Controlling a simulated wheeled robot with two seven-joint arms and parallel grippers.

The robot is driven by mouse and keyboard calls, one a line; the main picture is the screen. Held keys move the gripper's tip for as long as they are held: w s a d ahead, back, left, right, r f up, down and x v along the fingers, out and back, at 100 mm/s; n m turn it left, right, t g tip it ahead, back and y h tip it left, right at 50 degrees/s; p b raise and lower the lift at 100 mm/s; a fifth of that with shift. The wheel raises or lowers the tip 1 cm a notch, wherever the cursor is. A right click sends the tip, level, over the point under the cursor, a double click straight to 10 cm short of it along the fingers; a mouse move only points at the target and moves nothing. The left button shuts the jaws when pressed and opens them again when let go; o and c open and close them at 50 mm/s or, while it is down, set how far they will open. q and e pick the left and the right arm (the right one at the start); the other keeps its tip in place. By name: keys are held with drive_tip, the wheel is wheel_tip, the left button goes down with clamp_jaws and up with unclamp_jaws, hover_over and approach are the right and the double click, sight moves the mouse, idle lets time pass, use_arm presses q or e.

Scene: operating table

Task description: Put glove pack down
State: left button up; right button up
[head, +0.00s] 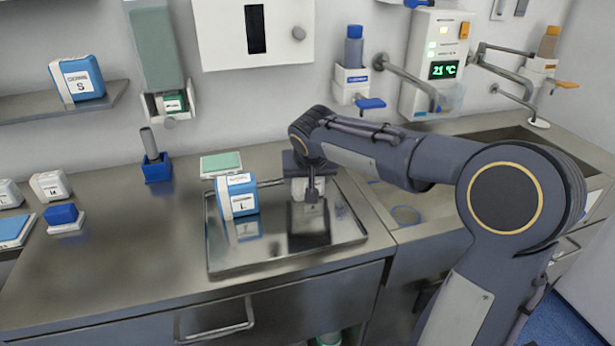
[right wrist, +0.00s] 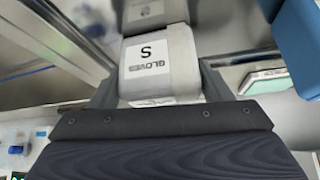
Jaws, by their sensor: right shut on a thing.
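A pale grey-white glove pack (right wrist: 162,62) labelled "GLOVES S" sits between the fingers of my right gripper (right wrist: 158,82) in the right wrist view. In the head view, the right gripper (head: 312,188) points down over the back right part of the metal tray (head: 270,262), with the white pack (head: 298,187) partly hidden behind it. The pack's reflection shows in the shiny tray floor; whether its bottom touches the tray I cannot tell. My left gripper is not in view.
A blue-and-white pack labelled L (head: 238,196) stands in the tray, left of the held pack. A green-topped box (head: 221,163) lies behind the tray. A blue holder (head: 157,168) stands further left. The sink (head: 520,150) is at right. The tray's front is clear.

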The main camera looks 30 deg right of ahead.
drive_tip(key=o, duration=1)
drive_tip(key=shift+r, duration=0.15)
drive_tip(key=p+v, duration=0.2)
drive_tip(key=v, duration=1)
drive_tip(key=s+a+f+n+y, duration=0.25)
drive_tip(key=s+a+f, duration=0.25)
drive_tip(key=s+f, duration=0.5)
drive_tip(key=s+a+f+n+y, duration=0.1)
drive_tip(key=s+a+f+y, duration=0.4)
drive_tip(key=s, duration=0.8)
drive_tip(key=shift+h, duration=0.55)
drive_tip(key=r+p, duration=0.5)
drive_tip(key=d+r+p, duration=0.1)
drive_tip(key=r+p, duration=0.2)
drive_tip(key=shift+s, duration=0.15)
